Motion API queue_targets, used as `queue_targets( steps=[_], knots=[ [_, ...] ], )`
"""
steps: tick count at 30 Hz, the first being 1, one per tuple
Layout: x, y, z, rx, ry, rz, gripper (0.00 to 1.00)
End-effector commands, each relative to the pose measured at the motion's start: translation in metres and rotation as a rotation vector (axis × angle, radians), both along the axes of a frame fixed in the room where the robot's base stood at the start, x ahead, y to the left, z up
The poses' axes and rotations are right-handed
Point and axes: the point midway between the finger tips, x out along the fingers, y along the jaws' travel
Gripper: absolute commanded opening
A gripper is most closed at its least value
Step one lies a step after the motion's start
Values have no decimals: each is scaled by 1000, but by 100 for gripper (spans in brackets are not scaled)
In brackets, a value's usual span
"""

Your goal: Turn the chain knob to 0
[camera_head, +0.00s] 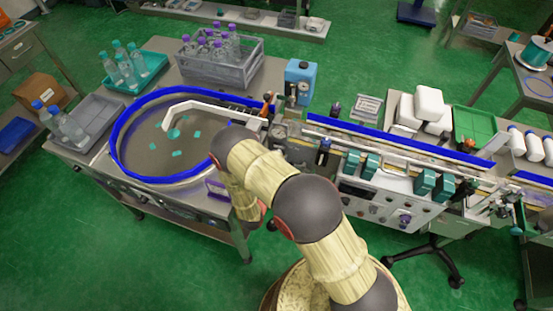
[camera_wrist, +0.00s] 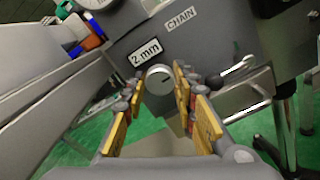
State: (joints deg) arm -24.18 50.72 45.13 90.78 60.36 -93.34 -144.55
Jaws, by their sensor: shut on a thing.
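The chain knob (camera_wrist: 159,79) is a small round grey knob with a dark mark on its face, on a grey panel in the wrist view. A "CHAIN" label (camera_wrist: 181,18) and a "2 mm" plate (camera_wrist: 145,52) sit above it. My gripper (camera_wrist: 158,88) has its yellow-padded fingers on either side of the knob and is shut on it. The mark is small, and I cannot read a setting from it. In the head view my arm hides the knob and my gripper.
In the wrist view a metal lever (camera_wrist: 238,68) is close to the right of the fingers. In the head view a round blue-rimmed table (camera_head: 118,155) stands left of my arm, and a blue-edged conveyor (camera_head: 400,142) runs right. Green floor is open at lower left.

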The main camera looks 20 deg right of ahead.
Motion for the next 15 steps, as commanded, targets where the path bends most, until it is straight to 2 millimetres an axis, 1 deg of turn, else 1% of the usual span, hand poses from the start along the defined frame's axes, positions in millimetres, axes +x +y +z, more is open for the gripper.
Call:
queue_targets(
  steps=[2,10,15],
  knots=[
    [0,1,-2,2,4,4,31],
    [0,0,-1,2,2,1,46],
    [0,0,-1,1,1,1,46]
  ],
)
